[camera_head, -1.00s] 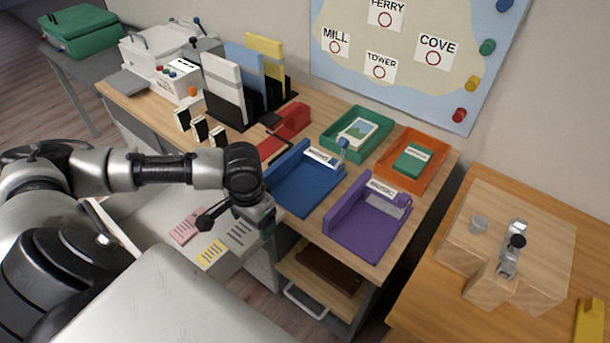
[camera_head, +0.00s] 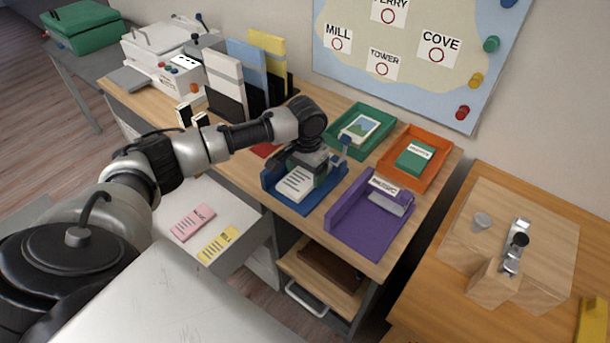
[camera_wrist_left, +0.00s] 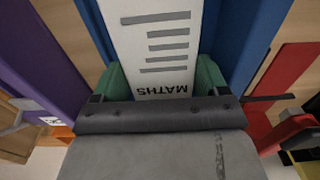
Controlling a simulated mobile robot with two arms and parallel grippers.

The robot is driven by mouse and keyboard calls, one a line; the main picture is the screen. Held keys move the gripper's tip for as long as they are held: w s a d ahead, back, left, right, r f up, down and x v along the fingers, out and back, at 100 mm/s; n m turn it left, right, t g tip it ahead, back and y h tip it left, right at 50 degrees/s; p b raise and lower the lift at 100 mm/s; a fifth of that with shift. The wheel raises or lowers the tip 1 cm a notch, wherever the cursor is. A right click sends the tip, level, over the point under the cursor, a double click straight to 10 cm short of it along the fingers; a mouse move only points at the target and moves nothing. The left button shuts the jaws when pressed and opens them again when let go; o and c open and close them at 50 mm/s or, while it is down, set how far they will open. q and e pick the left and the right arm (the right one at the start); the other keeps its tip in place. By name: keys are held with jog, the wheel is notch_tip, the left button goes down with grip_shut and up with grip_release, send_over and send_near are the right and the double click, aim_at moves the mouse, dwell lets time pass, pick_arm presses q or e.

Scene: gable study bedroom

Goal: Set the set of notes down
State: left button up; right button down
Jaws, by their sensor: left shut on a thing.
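The set of notes is a white card (camera_head: 295,184) with grey lines; in the left wrist view (camera_wrist_left: 158,42) it reads MATHS. My left gripper (camera_head: 313,168) is shut on one end of it, with green fingertips on both sides in the left wrist view (camera_wrist_left: 162,84). The notes are over the blue tray (camera_head: 337,184), between its sides, which also show in the left wrist view (camera_wrist_left: 250,40). I cannot tell whether the notes touch the tray floor. The gripper hides the tray's back part. My right gripper is not in view.
A purple tray (camera_head: 350,228) stands right of the blue one, with green (camera_head: 338,142) and orange (camera_head: 437,165) trays behind. A red item (camera_head: 264,150) is close on the left. The open drawer (camera_head: 165,217) holds pink (camera_head: 192,222) and yellow (camera_head: 217,244) notes.

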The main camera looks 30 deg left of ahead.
aim_at(305, 175)
pick_arm(q)
jog(key=shift+s+a+f, duration=0.1)
jog(key=shift+s+f, duration=0.15)
jog(key=shift+f, duration=0.35)
jog(key=o, duration=0.7)
jog(key=shift+f, duration=0.15)
notch_tip(305, 175, up, 12)
jog(key=shift+r+p, duration=0.15)
jog(key=shift+p, duration=0.25)
